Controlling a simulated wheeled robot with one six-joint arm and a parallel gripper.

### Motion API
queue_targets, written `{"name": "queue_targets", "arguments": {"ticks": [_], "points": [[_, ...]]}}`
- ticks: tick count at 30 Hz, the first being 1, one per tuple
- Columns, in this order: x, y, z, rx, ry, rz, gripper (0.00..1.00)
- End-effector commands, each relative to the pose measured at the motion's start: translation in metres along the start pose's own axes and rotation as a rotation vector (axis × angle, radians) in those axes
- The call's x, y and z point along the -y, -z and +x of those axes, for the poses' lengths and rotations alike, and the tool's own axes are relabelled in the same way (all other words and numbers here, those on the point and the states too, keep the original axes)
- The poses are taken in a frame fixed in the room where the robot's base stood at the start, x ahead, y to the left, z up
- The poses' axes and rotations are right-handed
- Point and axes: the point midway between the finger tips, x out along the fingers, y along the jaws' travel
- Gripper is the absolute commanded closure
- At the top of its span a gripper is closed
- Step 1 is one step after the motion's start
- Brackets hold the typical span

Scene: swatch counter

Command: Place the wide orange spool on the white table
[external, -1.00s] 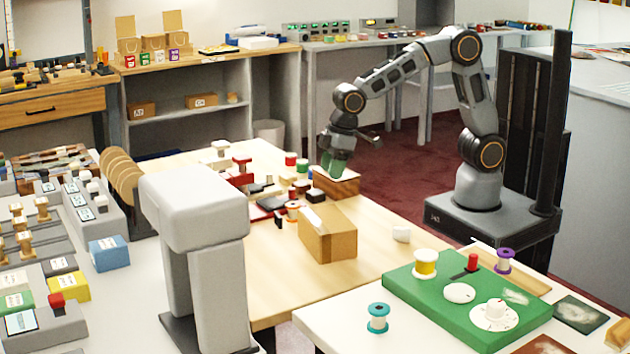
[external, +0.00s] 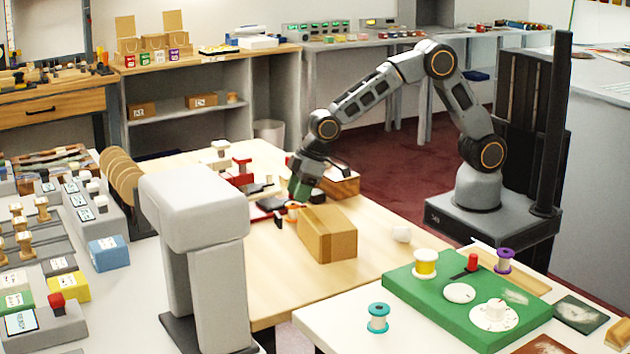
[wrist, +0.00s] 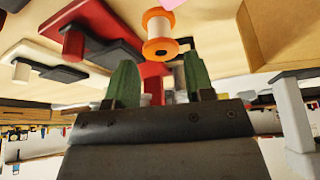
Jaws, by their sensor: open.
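The orange spool (external: 292,212) stands on the wooden table, just left of a cardboard box and partly hidden by my gripper. In the wrist view the spool (wrist: 160,47) shows orange flanges around a pale core. It lies beyond my fingertips, roughly centred between them. My gripper (external: 299,191) is open and empty, pointing down close above the spool. In the wrist view its two green fingers (wrist: 160,84) are apart, with nothing between them. The white table (external: 338,325) is at the front right and has bare surface near its left edge.
The cardboard box (external: 328,238) stands close right of the spool. Dark and red items crowd its left and back. On the white table are a teal spool (external: 378,318) and a green board (external: 415,297) with yellow and purple spools and white discs. A grey stand (external: 200,215) rises at front left.

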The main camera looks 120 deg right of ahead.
Motion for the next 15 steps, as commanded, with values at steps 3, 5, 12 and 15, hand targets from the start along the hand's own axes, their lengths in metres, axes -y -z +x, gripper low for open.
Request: {"name": "queue_targets", "arguments": {"ticks": [3, 5, 12, 15], "points": [[0.001, -0.002, 0.018, 0.006, 0.000, 0.000, 0.52], [0.002, -0.002, 0.026, 0.006, 0.000, 0.000, 0.52], [0.002, -0.002, 0.044, 0.002, 0.000, 0.000, 0.52], [0.001, -0.002, 0.045, 0.002, 0.000, 0.000, 0.52]]}}
